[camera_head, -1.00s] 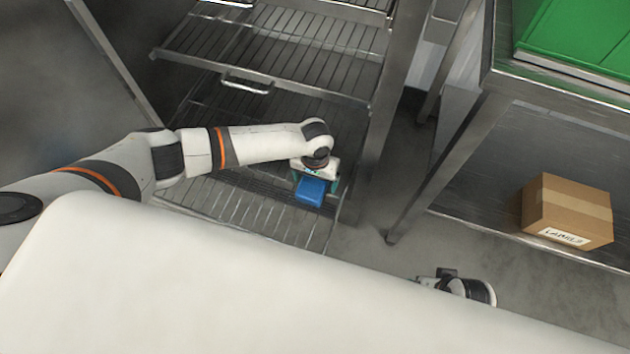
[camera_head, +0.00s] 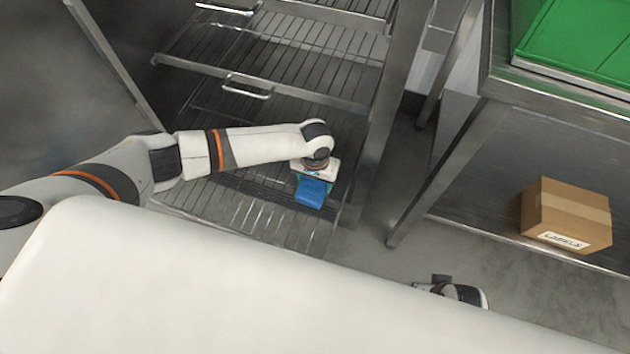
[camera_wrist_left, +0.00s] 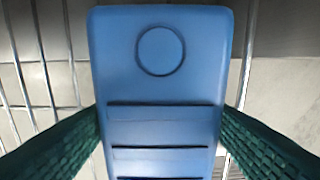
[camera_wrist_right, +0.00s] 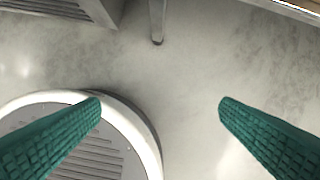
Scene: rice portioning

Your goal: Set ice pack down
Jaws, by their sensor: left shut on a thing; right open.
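The blue ice pack (camera_head: 311,193) is in my left gripper (camera_head: 314,183), over the lower wire shelf (camera_head: 250,212) of the steel rack. In the left wrist view the ice pack (camera_wrist_left: 160,85) is a flat blue block with a round mark and grooves. The green fingers of my left gripper (camera_wrist_left: 160,135) press on its two sides. Shelf wires show behind it; I cannot tell whether it touches them. My right gripper (camera_wrist_right: 160,105) is open and empty above the grey floor. In the head view only part of my right arm shows, at the bottom right.
Another wire shelf with a handle (camera_head: 247,87) is above and behind. A steel post (camera_head: 375,120) stands right of the left gripper.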

